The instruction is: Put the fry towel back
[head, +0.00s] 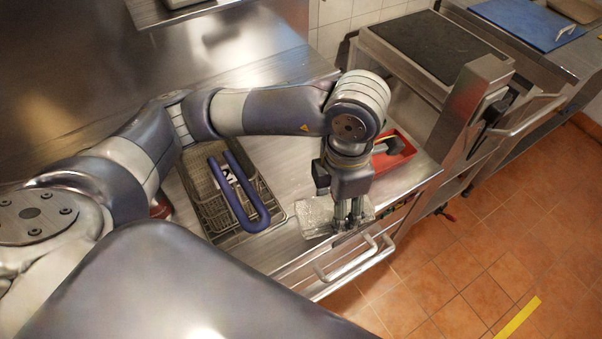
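A crumpled whitish cloth, which looks like the fry towel (316,216), lies at the front edge of the steel counter, above the drawer handles. My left gripper (348,222) points straight down at the right part of this cloth. Its two fingers are close together and their tips are at the cloth. I cannot tell whether cloth is pinched between them. The arm above hides part of the counter behind the gripper. My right gripper is not in view.
A wire fry basket (210,199) with a blue looped handle (240,196) sits left of the cloth. A red tray (398,160) is behind the gripper to the right. Drawer handles (345,262) stick out in front. A dark-topped unit (432,45) stands at the back right.

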